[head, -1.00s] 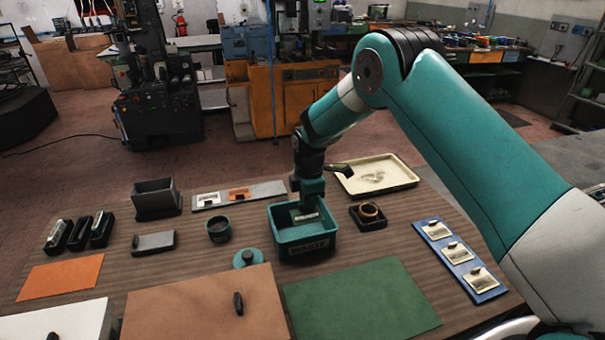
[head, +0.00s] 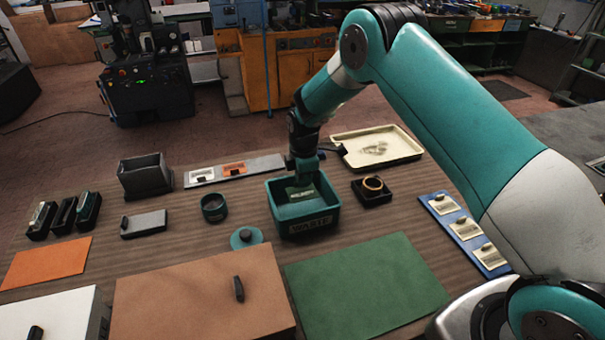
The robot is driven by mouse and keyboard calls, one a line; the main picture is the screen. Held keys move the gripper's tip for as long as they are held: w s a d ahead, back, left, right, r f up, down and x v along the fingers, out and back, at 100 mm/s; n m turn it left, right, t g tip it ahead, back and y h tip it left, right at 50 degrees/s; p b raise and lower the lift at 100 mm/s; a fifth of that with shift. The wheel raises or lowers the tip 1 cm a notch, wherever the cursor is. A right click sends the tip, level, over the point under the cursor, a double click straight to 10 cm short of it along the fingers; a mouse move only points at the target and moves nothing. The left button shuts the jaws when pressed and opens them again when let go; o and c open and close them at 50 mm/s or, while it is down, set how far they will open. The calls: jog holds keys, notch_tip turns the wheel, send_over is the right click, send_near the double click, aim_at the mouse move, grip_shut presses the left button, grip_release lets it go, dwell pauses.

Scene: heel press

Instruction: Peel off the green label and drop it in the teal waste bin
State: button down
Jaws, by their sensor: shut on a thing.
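The teal waste bin (head: 285,222), marked WASTE, stands upright in the middle of the table. My gripper (head: 302,178) points down over the bin's opening, near its back part. It is shut on the green label (head: 300,192), a small pale green piece just below the jaws, seen against the inside of the bin. The fingertips are small and partly hidden. I cannot tell whether the label touches the bin's floor or wall. Behind the bin, a grey strip (head: 261,167) carries a white label (head: 202,175) and an orange label (head: 234,169).
A cream tray (head: 405,153) lies behind right, and a dark block with a brass ring (head: 373,185) stands right of the bin. A dark round cup (head: 214,207) and a teal round lid (head: 246,238) are at left. A green mat (head: 365,285) lies in front.

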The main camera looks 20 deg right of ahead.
jog(key=shift+f+b, duration=0.95)
jog(key=shift+f, duration=1.25)
jog(key=c, duration=0.7)
grip_release()
jog(key=shift+r, duration=0.1)
jog(key=shift+r+p, duration=1.85)
jog(key=shift+r, duration=1.6)
